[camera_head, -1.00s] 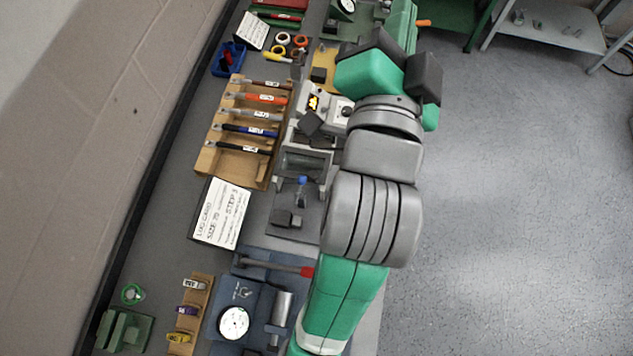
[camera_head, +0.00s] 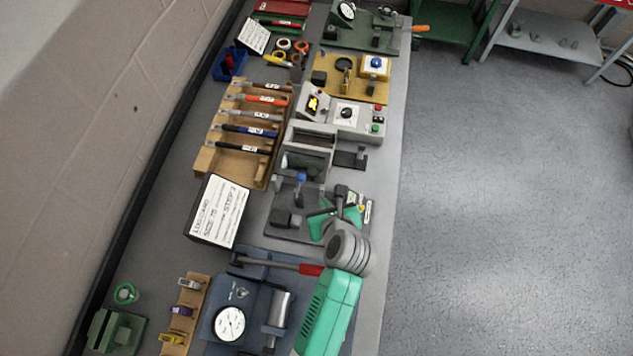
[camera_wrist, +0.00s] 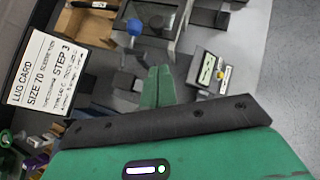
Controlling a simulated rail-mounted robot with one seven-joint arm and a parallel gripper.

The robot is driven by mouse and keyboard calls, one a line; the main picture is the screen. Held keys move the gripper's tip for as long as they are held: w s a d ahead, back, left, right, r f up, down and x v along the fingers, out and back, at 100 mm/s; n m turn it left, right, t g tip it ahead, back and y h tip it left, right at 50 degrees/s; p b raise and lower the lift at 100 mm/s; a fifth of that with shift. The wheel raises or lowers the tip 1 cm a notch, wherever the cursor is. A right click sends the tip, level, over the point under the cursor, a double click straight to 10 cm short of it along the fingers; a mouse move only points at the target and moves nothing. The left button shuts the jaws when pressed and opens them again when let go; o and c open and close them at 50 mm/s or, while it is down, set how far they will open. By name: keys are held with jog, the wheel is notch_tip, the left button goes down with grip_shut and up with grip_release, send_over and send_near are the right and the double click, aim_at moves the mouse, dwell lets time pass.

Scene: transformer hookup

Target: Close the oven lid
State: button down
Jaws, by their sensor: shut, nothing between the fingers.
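The oven is a grey box (camera_head: 312,137) with a control panel (camera_head: 346,113) on its far side. Its dark glass lid (camera_head: 303,162) has a blue knob (camera_head: 301,177) at its near edge and appears swung out from the box; the exact angle is hard to tell. In the wrist view the glass lid (camera_wrist: 153,16) and blue knob (camera_wrist: 134,27) are at the top. My gripper (camera_head: 319,224) is nearer than the knob, above the grey plate and apart from the lid. In the wrist view its green fingers (camera_wrist: 157,74) are together and empty.
A dark block (camera_head: 284,218) and small labelled cards (camera_head: 364,207) flank my gripper. A lug card (camera_head: 219,210) and wooden tool rack (camera_head: 238,135) stand left. A red-handled tool (camera_head: 290,264) and blue gauge unit (camera_head: 238,305) are nearer. The floor at right is open.

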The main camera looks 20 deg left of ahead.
aim_at(313, 178)
jog(key=shift+w+a+f, duration=0.8)
jog(key=shift+w+a, duration=0.1)
jog(key=shift+w, duration=0.2)
jog(key=shift+w+a+f, duration=0.75)
jog(key=shift+w+a, duration=0.15)
jog(key=shift+w, duration=0.2)
jog(key=shift+w+a+f, duration=0.8)
jog(key=shift+w+a, duration=0.1)
jog(key=shift+w, duration=0.2)
